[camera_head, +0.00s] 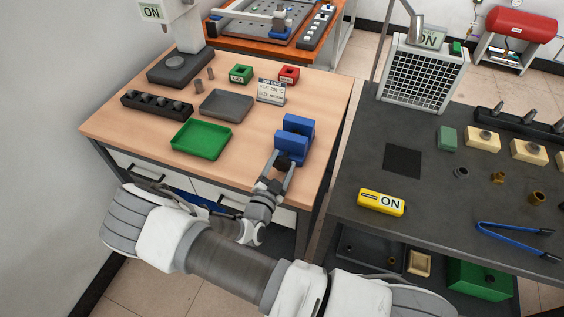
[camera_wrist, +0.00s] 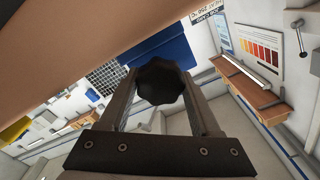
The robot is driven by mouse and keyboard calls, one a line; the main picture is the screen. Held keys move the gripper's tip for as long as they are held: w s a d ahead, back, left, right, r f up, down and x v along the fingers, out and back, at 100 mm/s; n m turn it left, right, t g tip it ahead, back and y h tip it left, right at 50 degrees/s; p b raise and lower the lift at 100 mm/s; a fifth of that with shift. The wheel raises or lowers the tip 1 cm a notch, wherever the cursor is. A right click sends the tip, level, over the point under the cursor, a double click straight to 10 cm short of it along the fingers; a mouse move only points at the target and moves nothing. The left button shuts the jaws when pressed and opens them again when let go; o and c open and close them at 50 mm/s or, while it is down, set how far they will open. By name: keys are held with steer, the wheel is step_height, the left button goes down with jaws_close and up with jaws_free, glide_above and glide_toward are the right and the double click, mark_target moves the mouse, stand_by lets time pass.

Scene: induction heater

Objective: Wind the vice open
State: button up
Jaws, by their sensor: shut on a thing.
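The blue vice (camera_head: 293,147) sits near the front right edge of the wooden bench, its two blue blocks one behind the other. I cannot tell how wide the gap between its jaws is. Its dark knob (camera_head: 281,163) faces the front of the bench. In the wrist view the knob (camera_wrist: 158,82) is black and lobed, with the blue vice body (camera_wrist: 160,47) behind it. My gripper (camera_head: 279,170) is at the front of the vice, its fingers shut on the knob from both sides. The fingers also show in the wrist view (camera_wrist: 160,95).
A green tray (camera_head: 201,140), a grey tray (camera_head: 226,105) and a small sign (camera_head: 271,92) lie left of the vice. A dark table (camera_head: 345,190) stands right across a narrow gap, with a yellow ON box (camera_head: 381,202) and blue tongs (camera_head: 515,238).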

steer(key=shift+n, duration=0.4)
steer(key=o, duration=1.4)
steer(key=shift+c, duration=0.2)
steer(key=b+v, duration=0.1)
steer(key=v, duration=1.6)
steer(key=shift+s+b, duration=0.2)
steer(key=shift+b, duration=0.2)
